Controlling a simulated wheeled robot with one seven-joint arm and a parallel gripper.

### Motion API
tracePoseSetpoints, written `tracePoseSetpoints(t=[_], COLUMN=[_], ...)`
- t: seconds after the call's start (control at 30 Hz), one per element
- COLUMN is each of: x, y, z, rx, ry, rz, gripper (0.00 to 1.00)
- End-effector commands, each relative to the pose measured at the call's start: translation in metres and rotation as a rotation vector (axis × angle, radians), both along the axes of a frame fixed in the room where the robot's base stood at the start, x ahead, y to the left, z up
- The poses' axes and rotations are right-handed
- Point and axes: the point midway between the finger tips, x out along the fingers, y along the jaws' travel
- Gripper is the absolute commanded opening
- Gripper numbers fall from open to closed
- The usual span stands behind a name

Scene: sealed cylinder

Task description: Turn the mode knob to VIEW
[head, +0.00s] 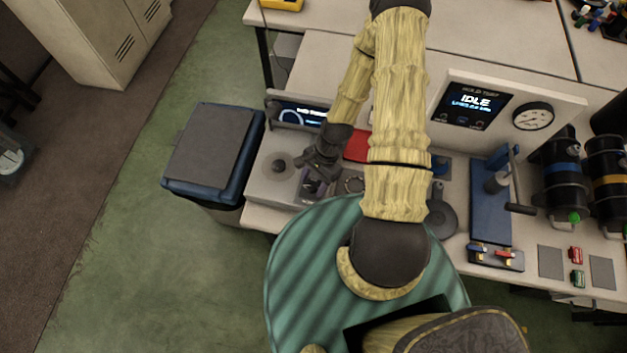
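A light grey control unit (262,194) sits on the bench at centre left, with a dark screen (303,116) behind it showing a ring graphic and small text. A dark round knob (279,166) is on the left of its top, and a ring-shaped part (353,184) is on the right. My gripper (314,186) points down at the unit between these two parts. It covers what lies under it, and I cannot tell whether it touches a knob or how far its fingers are apart. No VIEW label is readable.
A lidded bin (212,150) stands left of the bench. A red item (357,146) lies behind my gripper. The green floor at left is clear.

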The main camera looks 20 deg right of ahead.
Motion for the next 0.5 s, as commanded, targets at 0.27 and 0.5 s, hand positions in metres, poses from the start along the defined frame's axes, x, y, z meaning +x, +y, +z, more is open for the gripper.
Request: tracePoseSetpoints(t=[0.27, 0.5], x=[0.001, 0.006], y=[-0.002, -0.011], z=[0.004, 0.027], rx=[0.000, -0.001], ry=[0.000, -0.003], rz=[-0.001, -0.001], gripper=[0.49, 0.49])
